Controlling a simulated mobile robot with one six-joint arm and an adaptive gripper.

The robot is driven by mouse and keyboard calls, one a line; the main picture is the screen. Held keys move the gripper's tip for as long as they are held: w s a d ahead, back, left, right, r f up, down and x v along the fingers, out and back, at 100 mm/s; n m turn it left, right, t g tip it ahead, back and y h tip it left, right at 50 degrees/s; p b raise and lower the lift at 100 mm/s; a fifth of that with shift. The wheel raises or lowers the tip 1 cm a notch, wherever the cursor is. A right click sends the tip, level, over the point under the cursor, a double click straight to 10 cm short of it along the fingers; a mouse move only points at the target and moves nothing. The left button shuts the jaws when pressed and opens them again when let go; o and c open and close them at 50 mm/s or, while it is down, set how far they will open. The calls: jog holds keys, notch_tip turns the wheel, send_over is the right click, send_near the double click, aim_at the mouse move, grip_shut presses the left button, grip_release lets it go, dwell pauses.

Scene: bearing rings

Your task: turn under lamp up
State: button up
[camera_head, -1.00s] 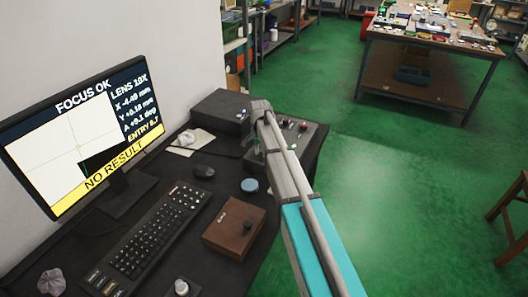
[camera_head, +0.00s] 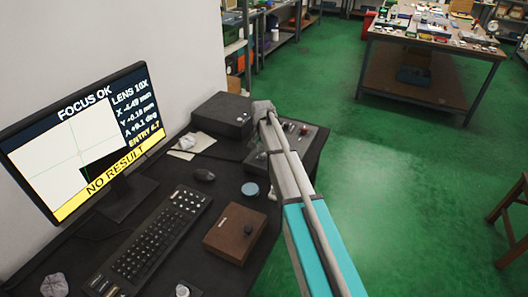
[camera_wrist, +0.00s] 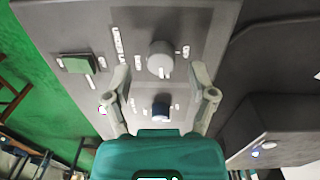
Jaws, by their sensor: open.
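In the head view the panel (camera_head: 311,139) is partly hidden behind my arm.
A monitor (camera_head: 77,139) reads FOCUS OK and NO RESULT. The dark desk also holds a keyboard (camera_head: 158,237), a mouse (camera_head: 204,175), a blue round tin (camera_head: 250,189), a brown box (camera_head: 230,238) and a black box (camera_head: 222,115) beside the panel. Green floor lies open to the right.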

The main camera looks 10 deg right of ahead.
aim_at(264, 154)
notch_tip(264, 154, up, 12)
jog(key=n+p, duration=1.1)
jog(key=shift+w+d+n+y, duration=0.15)
jog(key=shift+d+n+y, duration=0.1)
jog(key=shift+n+y, duration=0.05)
jog(key=shift+f, duration=0.1)
jog(key=f+b, duration=1.3)
jog(key=shift+a+f+b, duration=0.25)
jog(key=shift+f+b, duration=0.05)
grip_shut()
dwell(0.4)
